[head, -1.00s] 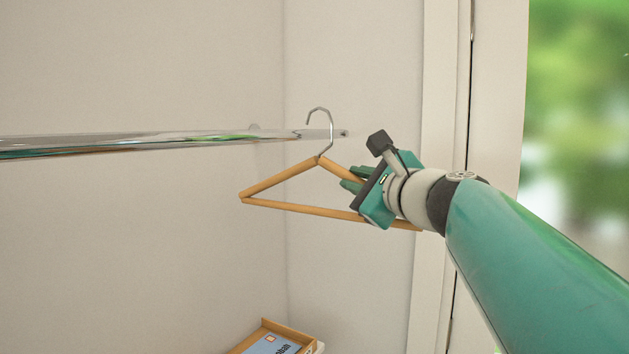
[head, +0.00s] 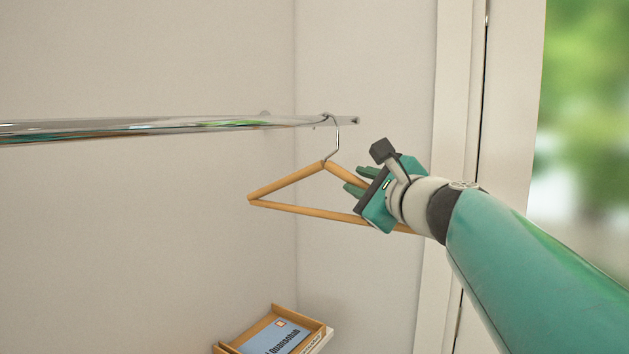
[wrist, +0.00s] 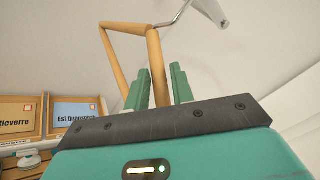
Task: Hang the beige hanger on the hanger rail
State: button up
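The beige wooden hanger (head: 290,181) has a metal hook and hangs upright beneath the hanger rail (head: 200,126). In the head view its hook curves over the shiny rail close to the rail's right end; the hook's tip is hidden, and I cannot tell whether the hook bears on the rail. My gripper (head: 361,180) is shut on the hanger's right sloping arm. In the wrist view the hanger's wooden arm (wrist: 157,70) runs between the two green fingers (wrist: 162,90).
A wooden tray (head: 246,335) with a blue card stands low against the wall. Two framed, lettered cards show at left in the wrist view, one orange (wrist: 17,118) and one blue (wrist: 76,113). A door frame (head: 455,130) stands to the right.

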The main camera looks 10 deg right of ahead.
jog(key=o, duration=0.3)
jog(key=shift+s, duration=0.1)
jog(key=v, duration=1.4)
jog(key=s+a+f+n+g, duration=0.1)
jog(key=a+f+n+g, duration=0.4)
jog(key=f, duration=0.4)
jog(key=s+a+f+n+g, duration=0.1)
jog(key=a+f+n+g, duration=0.15)
jog(key=f+n, duration=0.55)
jog(key=s+f+n+g+h, duration=0.2)
jog(key=f+n, duration=0.3)
jog(key=f, duration=0.3)
jog(key=s+f+n+g+h, duration=0.2)
jog(key=s+f+n, duration=0.3)
jog(key=f, duration=0.3)
jog(key=shift+a+f+n+g, duration=0.3)
jog(key=shift+f+g, duration=0.05)
